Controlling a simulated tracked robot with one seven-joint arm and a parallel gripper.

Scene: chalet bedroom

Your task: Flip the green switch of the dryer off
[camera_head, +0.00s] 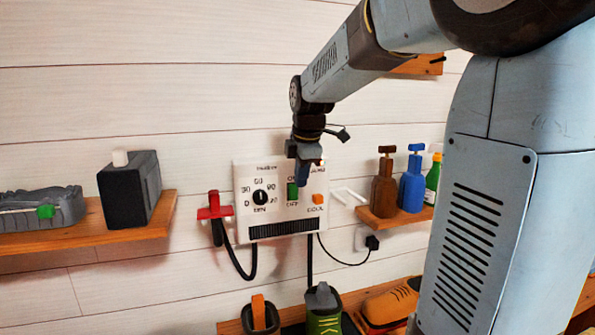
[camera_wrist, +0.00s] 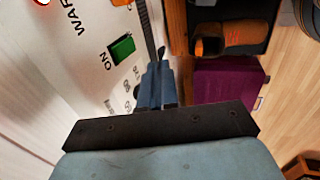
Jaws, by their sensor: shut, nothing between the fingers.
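The dryer (camera_head: 243,218) is a white panel on the plank wall, with a black dial (camera_head: 260,197), an orange button (camera_head: 318,199) and a dark grille along its bottom. Its green switch (camera_head: 292,191) sits near the middle, between ON and OFF labels; which way it is tipped I cannot tell. In the wrist view the green switch (camera_wrist: 122,47) lies left of my fingertips. My gripper (camera_head: 304,184) is shut and empty, in front of the panel just right of the switch in the head view. The gripper (camera_wrist: 158,68) also shows in the wrist view. Contact with the panel is unclear.
A red holder (camera_head: 215,207) with a black hose is left of the dryer. A left shelf (camera_head: 95,232) bears a black box (camera_head: 130,190). A right shelf holds bottles (camera_head: 411,185). Shoes (camera_head: 324,310) stand below.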

